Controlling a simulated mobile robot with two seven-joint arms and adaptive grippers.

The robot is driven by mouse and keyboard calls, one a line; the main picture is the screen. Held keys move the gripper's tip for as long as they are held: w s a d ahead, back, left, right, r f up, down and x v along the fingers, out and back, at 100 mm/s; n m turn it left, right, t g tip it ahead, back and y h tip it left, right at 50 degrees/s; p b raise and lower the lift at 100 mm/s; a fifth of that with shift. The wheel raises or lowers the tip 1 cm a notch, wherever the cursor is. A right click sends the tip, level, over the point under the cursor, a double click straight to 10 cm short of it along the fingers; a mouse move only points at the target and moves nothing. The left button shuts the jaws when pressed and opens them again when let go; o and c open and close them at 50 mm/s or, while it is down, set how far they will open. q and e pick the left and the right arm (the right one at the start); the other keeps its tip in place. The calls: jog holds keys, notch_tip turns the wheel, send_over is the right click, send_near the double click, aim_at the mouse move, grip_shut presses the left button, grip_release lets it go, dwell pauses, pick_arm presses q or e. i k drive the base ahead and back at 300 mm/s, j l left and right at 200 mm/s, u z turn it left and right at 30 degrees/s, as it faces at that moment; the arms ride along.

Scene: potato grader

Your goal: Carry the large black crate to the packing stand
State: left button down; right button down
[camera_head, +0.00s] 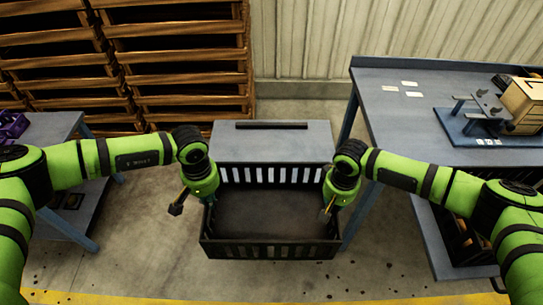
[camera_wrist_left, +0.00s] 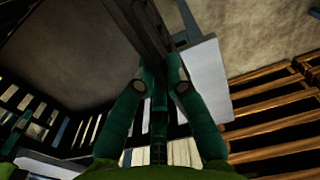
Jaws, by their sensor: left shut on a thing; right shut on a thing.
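The large black crate (camera_head: 270,249) is in the middle of the head view, upright and looking empty, with slotted walls. My left gripper (camera_head: 196,203) is shut on its left wall. In the left wrist view, the fingers of my left gripper (camera_wrist_left: 160,88) straddle the crate wall (camera_wrist_left: 146,28). My right gripper (camera_head: 334,205) is shut on the crate's right wall; its fingertips are partly hidden. A low grey stand (camera_head: 272,143) is directly behind the crate. I cannot tell whether it is the packing stand, or how high the crate is above the floor.
A blue-grey workbench (camera_head: 400,115) with a wooden box (camera_head: 524,102) on it stands at the right. Another blue-grey table (camera_head: 50,130) is at the left. Stacked wooden pallets (camera_head: 180,60) are behind. Concrete floor (camera_head: 150,240) is open in front, with a yellow line.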

aim_at(272, 155)
jog(key=i, duration=1)
